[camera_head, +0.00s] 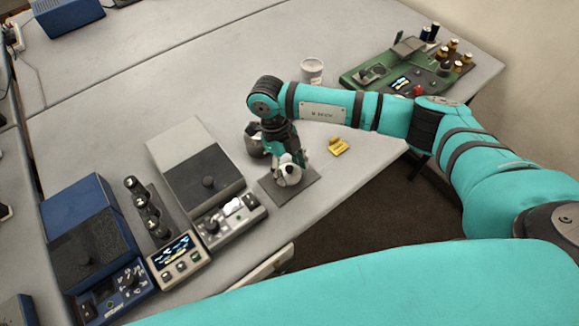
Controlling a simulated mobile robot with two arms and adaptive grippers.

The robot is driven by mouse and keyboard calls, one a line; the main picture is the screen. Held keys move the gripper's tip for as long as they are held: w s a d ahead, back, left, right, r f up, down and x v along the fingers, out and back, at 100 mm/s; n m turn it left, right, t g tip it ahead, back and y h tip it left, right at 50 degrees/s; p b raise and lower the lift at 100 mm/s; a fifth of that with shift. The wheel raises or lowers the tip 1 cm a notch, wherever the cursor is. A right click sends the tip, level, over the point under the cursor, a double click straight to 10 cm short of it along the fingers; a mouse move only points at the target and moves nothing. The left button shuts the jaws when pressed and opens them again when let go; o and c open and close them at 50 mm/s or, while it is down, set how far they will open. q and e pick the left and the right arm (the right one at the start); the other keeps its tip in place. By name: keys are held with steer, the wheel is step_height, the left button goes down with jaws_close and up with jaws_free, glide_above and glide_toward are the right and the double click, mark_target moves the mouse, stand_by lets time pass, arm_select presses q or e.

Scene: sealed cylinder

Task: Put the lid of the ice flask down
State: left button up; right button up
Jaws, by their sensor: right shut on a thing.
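My right gripper (287,160) points down over a small dark grey mat (305,189) near the table's front edge. It is shut on a small pale piece (289,177), which I take to be the lid of the ice flask. The piece is low over the mat; whether it touches the mat I cannot tell. A dark, rounded metallic vessel (254,144), perhaps the ice flask, stands just left of the gripper, partly hidden by the wrist. My left gripper is not in view.
A grey device (196,172) stands left of the mat, with a dark rack (150,212) and a blue device (88,240) further left. A yellow piece (338,146) lies right of the gripper. A white cup (312,71) and green equipment (372,77) stand behind my arm.

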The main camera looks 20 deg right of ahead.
steer(key=shift+f, duration=0.85)
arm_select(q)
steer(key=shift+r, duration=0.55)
arm_select(e)
steer(key=shift+f, duration=0.1)
steer(key=shift+f, duration=0.2)
steer(key=o, duration=0.9)
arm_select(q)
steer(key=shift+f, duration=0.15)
arm_select(e)
steer(key=shift+o, duration=0.2)
steer(key=shift+r, duration=0.15)
